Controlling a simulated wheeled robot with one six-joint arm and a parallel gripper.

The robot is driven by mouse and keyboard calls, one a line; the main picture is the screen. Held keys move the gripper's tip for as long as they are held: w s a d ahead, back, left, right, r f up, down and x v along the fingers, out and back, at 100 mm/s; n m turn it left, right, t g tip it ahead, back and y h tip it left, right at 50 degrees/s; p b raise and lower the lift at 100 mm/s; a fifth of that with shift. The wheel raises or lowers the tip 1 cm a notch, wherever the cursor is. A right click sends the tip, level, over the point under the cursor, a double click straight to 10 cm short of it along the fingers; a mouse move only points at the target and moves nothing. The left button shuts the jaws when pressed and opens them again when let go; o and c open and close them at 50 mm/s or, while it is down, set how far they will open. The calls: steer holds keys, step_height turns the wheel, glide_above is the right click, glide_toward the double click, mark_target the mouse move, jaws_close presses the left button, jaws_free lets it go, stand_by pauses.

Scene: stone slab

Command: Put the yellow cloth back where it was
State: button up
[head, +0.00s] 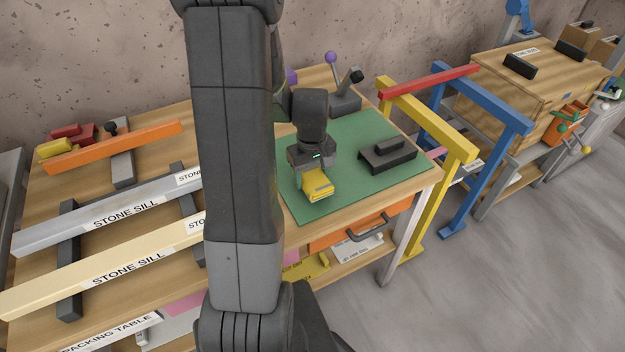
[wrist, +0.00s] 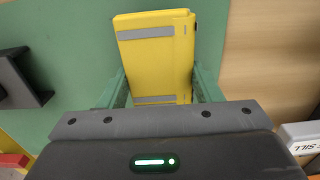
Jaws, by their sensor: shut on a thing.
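The yellow cloth (head: 317,186) is a folded yellow block with grey stripes, and it also shows in the wrist view (wrist: 158,55). My gripper (head: 314,178) points down over the green mat (head: 350,135) and is shut on the cloth. In the wrist view the two green fingers (wrist: 160,88) stand at either side of the cloth. The cloth is over the front left part of the mat; I cannot tell whether it touches the mat. The gripper hides part of the cloth in the head view.
A black block-shaped holder (head: 388,156) stands on the mat to the right. Stone sills (head: 110,214) lie on supports at the left. A yellow frame (head: 430,125) rises at the table's right end. A stand with knobbed levers (head: 345,103) is behind. My arm hides the table's middle.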

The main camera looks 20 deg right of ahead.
mark_target(312, 175)
steer(key=shift+f, duration=1.2)
steer(key=shift+f, duration=0.2)
steer(key=o, duration=1)
steer(key=shift+r, duration=0.1)
step_height(312, 175, up, 12)
steer(key=shift+r, duration=0.15)
